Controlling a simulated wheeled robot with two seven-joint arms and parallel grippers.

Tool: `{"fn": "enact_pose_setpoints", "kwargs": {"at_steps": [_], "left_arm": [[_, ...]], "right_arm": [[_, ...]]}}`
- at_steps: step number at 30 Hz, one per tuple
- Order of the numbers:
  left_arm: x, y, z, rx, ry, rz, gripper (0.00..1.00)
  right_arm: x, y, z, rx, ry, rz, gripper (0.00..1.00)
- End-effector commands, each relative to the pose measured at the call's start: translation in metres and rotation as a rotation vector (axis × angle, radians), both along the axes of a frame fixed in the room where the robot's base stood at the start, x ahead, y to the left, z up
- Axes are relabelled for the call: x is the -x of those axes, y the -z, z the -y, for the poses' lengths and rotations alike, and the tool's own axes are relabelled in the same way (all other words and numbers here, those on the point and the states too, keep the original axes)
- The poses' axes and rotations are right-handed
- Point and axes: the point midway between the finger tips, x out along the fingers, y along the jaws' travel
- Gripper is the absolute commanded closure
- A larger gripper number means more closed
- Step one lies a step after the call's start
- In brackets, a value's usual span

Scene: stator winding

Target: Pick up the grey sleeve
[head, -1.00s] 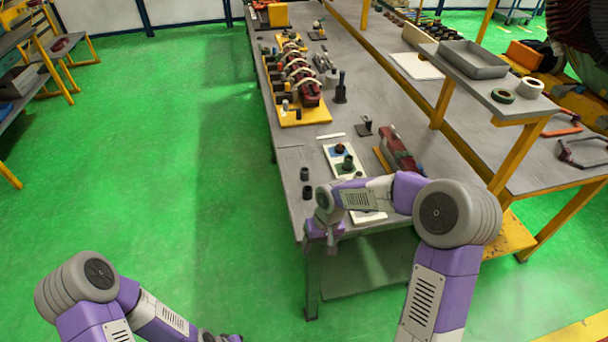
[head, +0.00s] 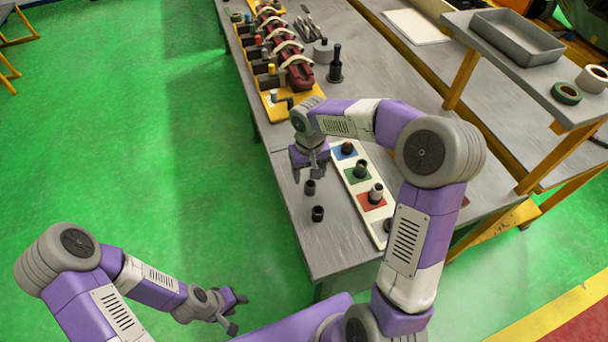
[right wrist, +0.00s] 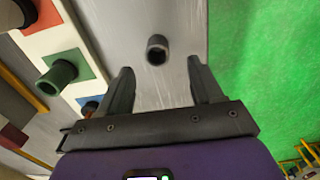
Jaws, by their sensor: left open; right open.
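My left gripper (head: 237,312) is open and empty, low over the floor left of the bench.
A white tray (head: 377,236) with coloured squares and upright parts lies right of the sleeves; it shows in the right wrist view (right wrist: 52,38). A yellow-based fixture (head: 300,103) stands farther back. A raised shelf (head: 520,72) is at the right. The bench's left edge is close to the sleeves.

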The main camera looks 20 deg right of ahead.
Motion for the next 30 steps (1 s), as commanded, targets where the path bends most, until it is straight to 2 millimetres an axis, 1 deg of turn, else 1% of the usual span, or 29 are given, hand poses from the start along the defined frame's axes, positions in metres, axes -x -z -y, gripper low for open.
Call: {"fn": "enact_pose_setpoints", "kwargs": {"at_steps": [1,3,8,12,15,18,23,26,30], "left_arm": [[0.0,0.003,0.0,0.0,0.0,-0.001,0.57],[0.0,0.004,0.0,0.0,-0.001,0.0,0.57],[0.0,0.008,0.0,0.0,-0.001,0.0,0.57],[0.0,0.014,0.0,0.0,-0.001,0.0,0.57],[0.0,0.017,0.0,0.0,0.0,0.0,0.57],[0.0,0.018,0.0,0.0,0.0,0.0,0.57],[0.0,0.017,0.0,0.0,0.0,0.0,0.57],[0.0,0.017,0.0,0.0,0.0,0.001,0.57],[0.0,0.017,0.0,0.0,0.0,0.001,0.57]], "right_arm": [[0.001,0.008,0.0,0.0,-0.001,-0.004,0.35],[0.0,0.016,0.0,-0.002,-0.001,-0.003,0.35],[-0.001,0.029,0.001,-0.002,0.0,-0.002,0.35],[-0.001,0.052,0.004,-0.002,0.0,-0.005,0.35],[-0.001,0.065,0.003,-0.001,0.0,-0.004,0.35],[-0.002,0.069,0.003,-0.002,-0.001,0.0,0.35],[-0.002,0.068,0.003,-0.002,0.0,0.0,0.35],[-0.002,0.068,0.003,-0.002,0.0,0.0,0.48],[-0.002,0.068,0.003,-0.002,0.0,0.0,0.7]]}}
